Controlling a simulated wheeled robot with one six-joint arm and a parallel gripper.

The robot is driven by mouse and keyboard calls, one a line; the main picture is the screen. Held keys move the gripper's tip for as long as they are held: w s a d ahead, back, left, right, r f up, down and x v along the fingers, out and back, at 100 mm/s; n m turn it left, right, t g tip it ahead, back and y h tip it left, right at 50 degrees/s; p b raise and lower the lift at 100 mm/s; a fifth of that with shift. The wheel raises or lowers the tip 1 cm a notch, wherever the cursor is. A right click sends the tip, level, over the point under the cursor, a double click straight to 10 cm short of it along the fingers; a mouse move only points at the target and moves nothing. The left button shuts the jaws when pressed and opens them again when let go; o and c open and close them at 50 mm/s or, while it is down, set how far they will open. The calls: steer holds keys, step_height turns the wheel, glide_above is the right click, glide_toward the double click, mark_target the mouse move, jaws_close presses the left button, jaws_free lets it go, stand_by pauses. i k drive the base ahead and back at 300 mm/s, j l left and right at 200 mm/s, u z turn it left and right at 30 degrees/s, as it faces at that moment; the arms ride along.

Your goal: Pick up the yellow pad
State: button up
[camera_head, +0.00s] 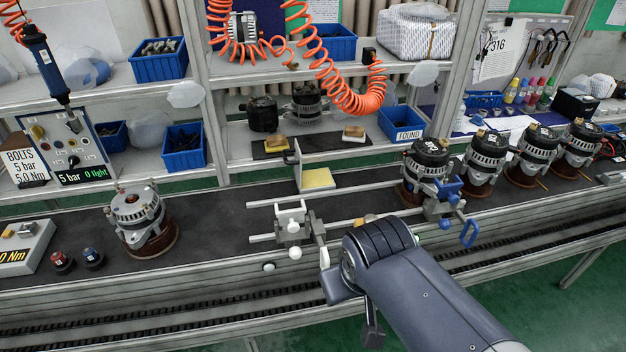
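A yellow pad (318,179) lies flat on the dark bench top, near the middle of the picture, beside an upright pale plate (297,160). My arm reaches in from the lower right, and its dark grey wrist is at the front edge of the bench, in front of and to the right of the pad. The fingers of my gripper cannot be made out clearly, so whether it is open or shut does not show. The pad is clear of my arm.
Between my arm and the pad is a clamp fixture with white jaws (292,216) on metal rails; a blue-handled clamp (447,195) stands right. An alternator (138,215) stands left, several more right. Shelves with blue bins (184,147) rise behind. Orange hoses (357,95) hang above.

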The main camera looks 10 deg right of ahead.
mark_target(278, 143)
steer(key=i+l+u, duration=0.7)
steer(key=i, duration=0.15)
